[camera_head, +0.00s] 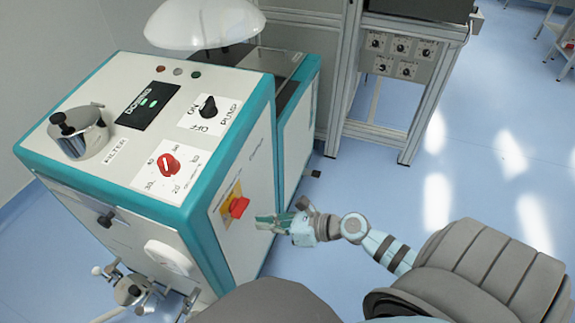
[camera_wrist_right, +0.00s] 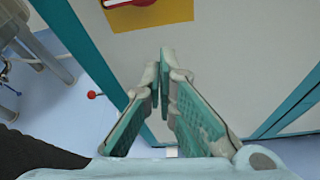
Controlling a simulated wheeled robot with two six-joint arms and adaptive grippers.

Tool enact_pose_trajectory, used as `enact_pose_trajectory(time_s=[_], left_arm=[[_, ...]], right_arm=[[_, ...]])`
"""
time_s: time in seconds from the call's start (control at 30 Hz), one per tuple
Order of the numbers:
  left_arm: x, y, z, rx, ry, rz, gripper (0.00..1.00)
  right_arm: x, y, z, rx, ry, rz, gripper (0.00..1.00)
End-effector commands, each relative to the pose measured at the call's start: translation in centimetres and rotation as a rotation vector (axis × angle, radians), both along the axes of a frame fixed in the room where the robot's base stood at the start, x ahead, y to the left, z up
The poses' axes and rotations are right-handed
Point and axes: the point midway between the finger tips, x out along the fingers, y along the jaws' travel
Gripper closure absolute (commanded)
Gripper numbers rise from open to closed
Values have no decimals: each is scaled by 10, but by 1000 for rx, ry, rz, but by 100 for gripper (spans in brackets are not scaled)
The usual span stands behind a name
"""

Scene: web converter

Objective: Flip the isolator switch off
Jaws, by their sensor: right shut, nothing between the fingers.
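The isolator switch (camera_head: 238,206) is a red handle on a yellow plate on the side panel of the white and teal machine (camera_head: 262,165). In the right wrist view, part of the red handle (camera_wrist_right: 122,3) and its yellow plate (camera_wrist_right: 152,14) show at the top edge, cut off by the frame. My right gripper (camera_head: 258,222) is just right of the switch and slightly lower in the head view. In the wrist view its fingers (camera_wrist_right: 159,56) are together and empty, below the yellow plate. I cannot tell whether they touch the panel. My left gripper is not in view.
The machine's top holds a red dial (camera_head: 169,164), a black pump knob (camera_head: 208,106), a display (camera_head: 148,105) and a metal filter cap (camera_head: 79,132). A metal frame with a knob panel (camera_head: 400,53) stands behind.

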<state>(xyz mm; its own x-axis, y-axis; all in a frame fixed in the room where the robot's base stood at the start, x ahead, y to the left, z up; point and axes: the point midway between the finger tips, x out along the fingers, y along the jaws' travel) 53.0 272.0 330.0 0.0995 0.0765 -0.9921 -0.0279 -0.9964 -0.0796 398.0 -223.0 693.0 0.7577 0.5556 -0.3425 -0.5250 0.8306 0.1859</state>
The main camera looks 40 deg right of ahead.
Motion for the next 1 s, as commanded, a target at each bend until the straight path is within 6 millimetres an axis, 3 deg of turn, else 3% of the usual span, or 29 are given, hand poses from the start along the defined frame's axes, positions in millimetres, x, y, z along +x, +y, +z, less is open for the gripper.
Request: enact_pose_trajectory(time_s=[0.2, 0.33, 1.0], left_arm=[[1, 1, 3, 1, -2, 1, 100], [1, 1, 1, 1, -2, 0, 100], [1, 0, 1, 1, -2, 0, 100]], right_arm=[[-39, -23, 16, -4, 8, 4, 100], [-51, -31, 21, -2, 5, 3, 100], [-54, -34, 23, 12, 17, -7, 100]])
